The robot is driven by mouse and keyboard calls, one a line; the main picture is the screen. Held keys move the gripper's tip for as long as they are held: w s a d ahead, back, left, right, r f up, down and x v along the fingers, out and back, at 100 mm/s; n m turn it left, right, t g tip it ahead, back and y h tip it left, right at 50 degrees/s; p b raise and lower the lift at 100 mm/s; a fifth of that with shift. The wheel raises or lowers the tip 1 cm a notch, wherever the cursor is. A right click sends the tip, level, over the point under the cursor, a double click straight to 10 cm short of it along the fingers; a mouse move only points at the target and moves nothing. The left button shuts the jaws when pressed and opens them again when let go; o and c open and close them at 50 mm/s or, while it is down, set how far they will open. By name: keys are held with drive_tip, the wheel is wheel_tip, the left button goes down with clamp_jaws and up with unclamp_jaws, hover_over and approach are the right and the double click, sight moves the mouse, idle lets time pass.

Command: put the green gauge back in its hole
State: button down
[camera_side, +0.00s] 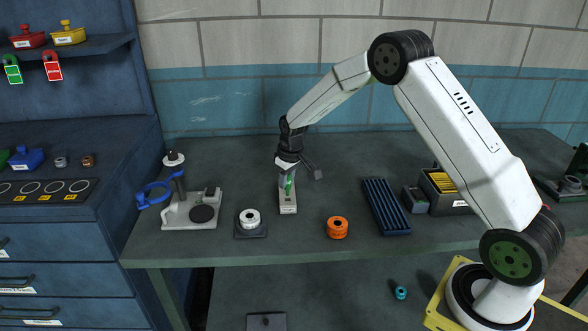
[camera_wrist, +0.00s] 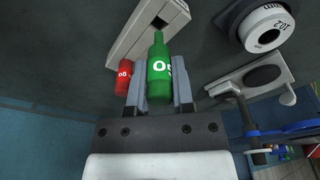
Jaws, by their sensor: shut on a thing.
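The green gauge (camera_wrist: 158,70) is between the two fingers of my gripper (camera_wrist: 158,88), which is shut on it. It carries white markings and its narrow end points away from the wrist. A red gauge (camera_wrist: 124,76) is at the block's near end, partly hidden by a finger. In the side view my gripper (camera_side: 287,178) points down above the block (camera_side: 288,207), with the green gauge (camera_side: 288,188) below the fingers. Whether gauge and block touch is unclear.
A white ring on a dark base (camera_side: 250,222) and an orange spool (camera_side: 337,227) stand nearby on the bench. A grey stand with a blue loop (camera_side: 190,210) is left; a dark ribbed tray (camera_side: 386,206) is right. Bench in front of the block is clear.

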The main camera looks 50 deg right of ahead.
sight(287, 188)
drive_tip(key=shift+f, duration=1.95)
idle(3.2)
drive_tip(key=shift+c, duration=2)
unclamp_jaws()
drive_tip(key=shift+s+r, duration=0.2)
drive_tip(key=shift+r, duration=1.1)
drive_tip(key=shift+s+r, duration=0.2)
drive_tip(key=shift+r, duration=1.05)
drive_tip(key=shift+s+r, duration=0.2)
drive_tip(key=shift+r, duration=1.1)
